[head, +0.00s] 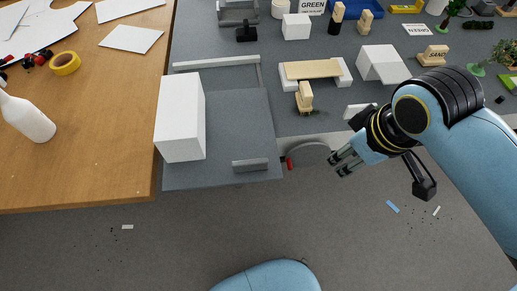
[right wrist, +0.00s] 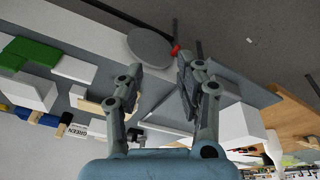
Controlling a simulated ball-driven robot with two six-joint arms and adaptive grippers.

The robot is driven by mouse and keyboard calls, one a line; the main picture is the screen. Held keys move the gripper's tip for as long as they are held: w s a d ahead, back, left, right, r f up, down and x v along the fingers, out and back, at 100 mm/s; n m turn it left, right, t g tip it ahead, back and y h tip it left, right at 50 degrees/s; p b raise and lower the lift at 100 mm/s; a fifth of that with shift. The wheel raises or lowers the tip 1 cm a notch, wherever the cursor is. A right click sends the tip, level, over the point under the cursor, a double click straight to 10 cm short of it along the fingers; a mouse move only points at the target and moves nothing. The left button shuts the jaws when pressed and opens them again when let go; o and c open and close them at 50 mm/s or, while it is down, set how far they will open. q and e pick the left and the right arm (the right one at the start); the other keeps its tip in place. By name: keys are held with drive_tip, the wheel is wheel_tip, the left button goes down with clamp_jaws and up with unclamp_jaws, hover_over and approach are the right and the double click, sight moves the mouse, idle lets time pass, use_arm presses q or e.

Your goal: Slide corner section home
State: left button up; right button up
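The corner section is a grey square plate (head: 228,115) with a tall white block (head: 180,118) on its left and a low grey bar (head: 246,165) near its front right. It sits beside the wooden table, its front beyond the main board's front edge. A strip of dark board shows between its back edge and a pale rail (head: 214,63). My right gripper (head: 340,160) is open and empty, right of the section and apart from it, over the floor. In the right wrist view the fingers (right wrist: 158,70) are spread, and the white block (right wrist: 241,126) shows beyond. My left gripper is out of view.
A grey round disc (head: 312,153) with a red part (head: 289,163) lies between my right gripper and the section. The main board (head: 240,48) holds white blocks, wooden pieces and small trees. A white bottle (head: 28,118) and yellow tape (head: 65,63) rest on the wooden table.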

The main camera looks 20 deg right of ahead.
drive_tip(key=w+a+r+n+y+p, duration=0.1)
drive_tip(key=w+a+r+n+y, duration=0.1)
drive_tip(key=w+a+r+n, duration=0.15)
drive_tip(key=n+g+y, duration=0.2)
drive_tip(key=n, duration=0.7)
approach(250, 161)
drive_tip(key=shift+m, duration=0.25)
drive_tip(key=x, duration=1)
drive_tip(key=shift+c, duration=0.2)
clamp_jaws()
